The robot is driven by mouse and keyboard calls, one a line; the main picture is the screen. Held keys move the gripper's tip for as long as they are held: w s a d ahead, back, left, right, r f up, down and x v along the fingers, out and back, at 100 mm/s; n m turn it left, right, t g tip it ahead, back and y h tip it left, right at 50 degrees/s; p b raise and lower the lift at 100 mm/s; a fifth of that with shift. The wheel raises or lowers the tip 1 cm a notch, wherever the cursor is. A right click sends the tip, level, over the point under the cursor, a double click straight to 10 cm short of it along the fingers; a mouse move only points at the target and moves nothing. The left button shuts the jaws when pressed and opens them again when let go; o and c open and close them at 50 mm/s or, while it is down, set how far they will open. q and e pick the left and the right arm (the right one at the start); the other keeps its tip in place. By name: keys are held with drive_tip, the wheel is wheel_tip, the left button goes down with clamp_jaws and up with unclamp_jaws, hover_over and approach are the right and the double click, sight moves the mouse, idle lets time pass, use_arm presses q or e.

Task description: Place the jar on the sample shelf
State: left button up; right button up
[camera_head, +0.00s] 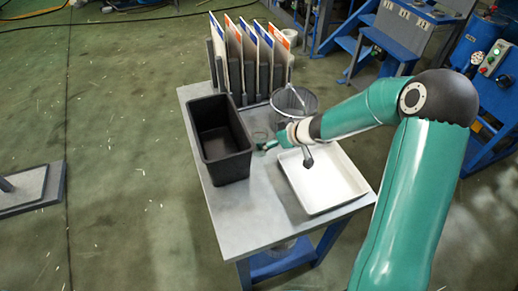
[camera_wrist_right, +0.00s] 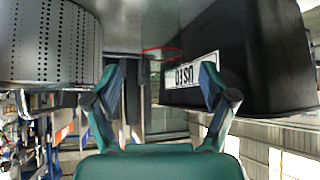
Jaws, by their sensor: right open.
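A small clear glass jar (camera_head: 260,136) stands on the grey table between the black bin and the wire basket. It is hard to see. In the right wrist view a red-rimmed clear outline, which looks like the jar (camera_wrist_right: 162,53), shows just beyond the fingertips. My right gripper (camera_head: 264,146) reaches in from the right, low over the table, right beside the jar. In the right wrist view its fingers (camera_wrist_right: 162,78) are spread apart with nothing gripped between them. My left gripper is out of view. I cannot tell which thing is the sample shelf.
A black bin (camera_head: 219,166) stands left of the gripper, with a white label in the wrist view. A perforated basket (camera_head: 293,101) stands behind and a white tray (camera_head: 322,180) to the right. A rack of upright panels (camera_head: 236,60) lines the table's back. The table's front is clear.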

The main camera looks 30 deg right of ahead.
sight(260, 140)
drive_tip(key=x, duration=0.2)
drive_tip(key=shift+w+f+b, duration=0.2)
drive_tip(key=shift+f+b, duration=0.1)
drive_tip(key=shift+f, duration=0.05)
drive_tip(key=shift+w+a+f+b, duration=0.15)
drive_tip(key=shift+w+f+b, duration=0.2)
drive_tip(key=shift+f, duration=0.1)
drive_tip(key=b+x, duration=0.1)
drive_tip(key=x, duration=0.3)
drive_tip(key=shift+w+r, duration=0.1)
drive_tip(key=shift+w, duration=0.05)
drive_tip(key=shift+c, duration=0.2)
drive_tip(key=c, duration=1.4)
drive_tip(key=shift+r, duration=0.15)
